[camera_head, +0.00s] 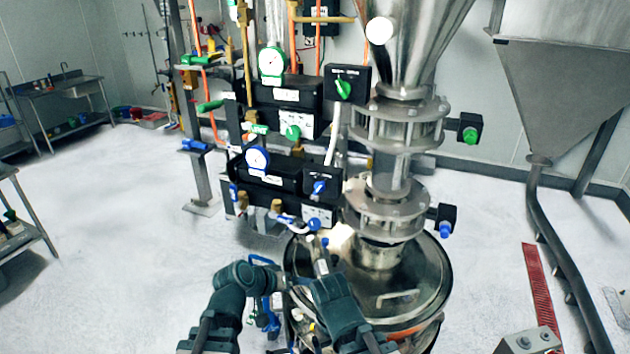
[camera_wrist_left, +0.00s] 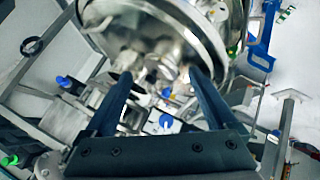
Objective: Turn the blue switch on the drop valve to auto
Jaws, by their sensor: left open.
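The blue switch (camera_head: 319,187) sits on a small black box on the valve column's left side, below a similar box with a green switch (camera_head: 343,88). My left gripper (camera_head: 320,258) is open, below the blue switch and apart from it, in front of the steel vessel. In the left wrist view, the two dark fingers of the left gripper (camera_wrist_left: 160,76) stand apart with nothing held. A blue knob (camera_wrist_left: 166,121) shows between them on a pale panel; I cannot tell if it is the blue switch. The switch's label is too small to read.
The steel drop valve column (camera_head: 385,210) stands above a round lidded vessel (camera_head: 425,285). Gauges, black valve blocks (camera_head: 283,180) and pipes crowd the left of the switch. A blue knob (camera_head: 445,229) sits on the column's right side. The floor at left is open.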

